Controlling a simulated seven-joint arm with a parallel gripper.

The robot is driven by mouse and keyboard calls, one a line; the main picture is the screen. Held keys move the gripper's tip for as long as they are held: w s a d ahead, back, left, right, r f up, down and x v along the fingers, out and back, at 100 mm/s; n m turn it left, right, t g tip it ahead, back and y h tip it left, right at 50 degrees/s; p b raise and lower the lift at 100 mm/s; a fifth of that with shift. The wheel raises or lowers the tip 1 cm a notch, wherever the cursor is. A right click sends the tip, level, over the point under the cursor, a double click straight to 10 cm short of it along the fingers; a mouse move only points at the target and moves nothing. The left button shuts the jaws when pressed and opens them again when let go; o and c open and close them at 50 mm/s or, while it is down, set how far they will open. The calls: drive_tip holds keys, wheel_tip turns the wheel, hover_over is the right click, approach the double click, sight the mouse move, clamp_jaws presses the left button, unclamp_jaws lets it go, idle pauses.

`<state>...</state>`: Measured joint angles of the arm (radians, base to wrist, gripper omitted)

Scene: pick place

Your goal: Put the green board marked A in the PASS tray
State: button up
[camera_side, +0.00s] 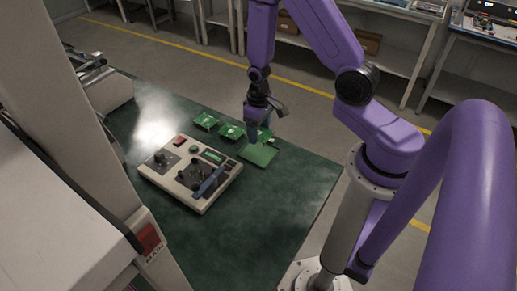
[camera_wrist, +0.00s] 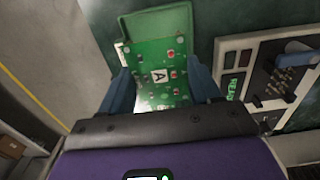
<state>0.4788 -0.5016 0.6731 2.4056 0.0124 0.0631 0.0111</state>
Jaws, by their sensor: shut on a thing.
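My gripper (camera_wrist: 161,92) is shut on the green board marked A (camera_wrist: 152,92), with a blue finger at each side of it. In the side view my gripper (camera_side: 257,130) is low over the right part of the table, and the held board is partly hidden there. A shallow green tray (camera_wrist: 128,27) shows beyond the board in the wrist view. It also shows in the side view (camera_side: 262,156), just below my gripper. A small label at its edge is too small to read. I cannot tell whether the board touches the tray.
Two other green boards (camera_side: 205,120) (camera_side: 231,131) lie on the dark green table (camera_side: 245,225) left of my gripper. The table front is clear.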

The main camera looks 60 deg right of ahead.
sight(259, 153)
drive_tip(key=shift+f, duration=3.4)
drive_tip(key=shift+f, duration=0.15)
drive_tip(key=o, duration=0.6)
